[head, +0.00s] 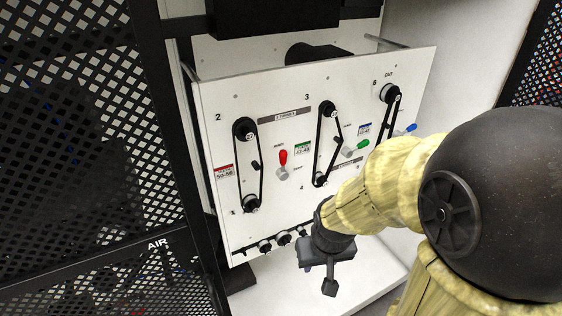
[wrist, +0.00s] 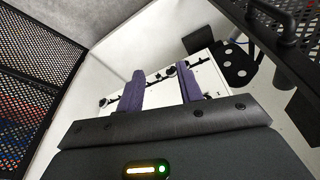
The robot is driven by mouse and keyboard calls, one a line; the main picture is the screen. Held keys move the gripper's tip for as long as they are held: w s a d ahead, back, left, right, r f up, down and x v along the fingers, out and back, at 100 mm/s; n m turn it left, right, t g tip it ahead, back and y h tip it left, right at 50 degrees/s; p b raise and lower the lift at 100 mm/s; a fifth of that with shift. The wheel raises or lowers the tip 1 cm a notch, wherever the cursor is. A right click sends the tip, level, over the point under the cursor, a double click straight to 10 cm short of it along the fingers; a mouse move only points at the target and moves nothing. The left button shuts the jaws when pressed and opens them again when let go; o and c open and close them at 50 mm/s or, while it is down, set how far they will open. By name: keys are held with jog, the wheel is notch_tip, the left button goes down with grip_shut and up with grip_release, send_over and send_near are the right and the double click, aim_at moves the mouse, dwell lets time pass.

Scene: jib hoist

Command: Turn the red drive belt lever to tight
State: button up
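The red drive belt lever (head: 283,157) is on the white panel (head: 235,90) in the head view, between the left and middle belts. Its red knob points up from a grey pivot. Small labels beside it are too small to read surely. The left black belt (head: 264,170) runs between an upper and a lower pulley, with a small black roller beside it. My gripper (head: 329,285) is below and right of the red lever, apart from it, near the panel's lower edge. In the wrist view, its two purple fingers (wrist: 161,85) are spread with nothing between them.
A green lever (head: 362,145) and a blue lever (head: 410,128) sit further right, partly near my arm. Several black knobs (head: 265,246) line the panel's lower edge. A black mesh door (head: 80,130) stands at the left. White floor (head: 275,295) lies below the panel.

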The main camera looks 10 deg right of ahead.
aim_at(284, 159)
jog(key=shift+o, duration=0.7)
jog(key=w+d+f+n+t+y+b, duration=0.1)
jog(key=w+t+b, duration=1)
jog(key=w, duration=1.1)
jog(key=t+y, duration=0.1)
jog(key=t, duration=0.3)
jog(key=shift+w+d+f, duration=0.35)
jog(key=shift+w+f, duration=0.05)
jog(key=shift+s+a, duration=0.1)
jog(key=w+p, duration=0.1)
jog(key=w, duration=0.4)
jog(key=w+a+p, duration=0.1)
jog(key=w+p, duration=0.1)
jog(key=w, duration=0.4)
jog(key=w+p, duration=0.2)
jog(key=w, duration=0.3)
jog(key=shift+w+a, duration=0.35)
jog(key=shift+w, duration=0.05)
jog(key=shift+w+a+p, duration=0.15)
jog(key=shift+w+p, duration=0.15)
